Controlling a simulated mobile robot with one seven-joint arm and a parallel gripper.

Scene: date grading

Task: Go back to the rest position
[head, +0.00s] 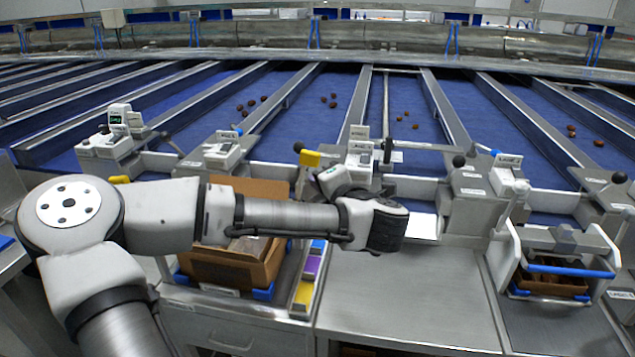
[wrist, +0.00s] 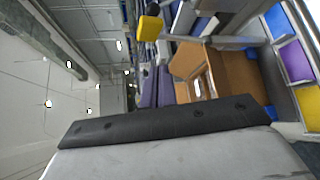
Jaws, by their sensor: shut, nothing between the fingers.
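My arm reaches in from the left in the head view, bent at the elbow, and its forearm crosses in front of the counter. My gripper (head: 388,228) is at its end, a dark shape above the grey worktop, left of the tray stand. It is shut and holds nothing; its fingers are hard to make out at this angle. In the wrist view, a grey body with a dark strip fills the lower part, and the fingertips cannot be made out there.
A cardboard box (head: 230,272) stands below my forearm, beside blue, purple and yellow compartments (head: 306,292). The grey worktop (head: 410,295) is bare. A tray stand (head: 562,245) holds a brown-filled tray at right. Blue lanes (head: 330,120) with a few dates lie behind.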

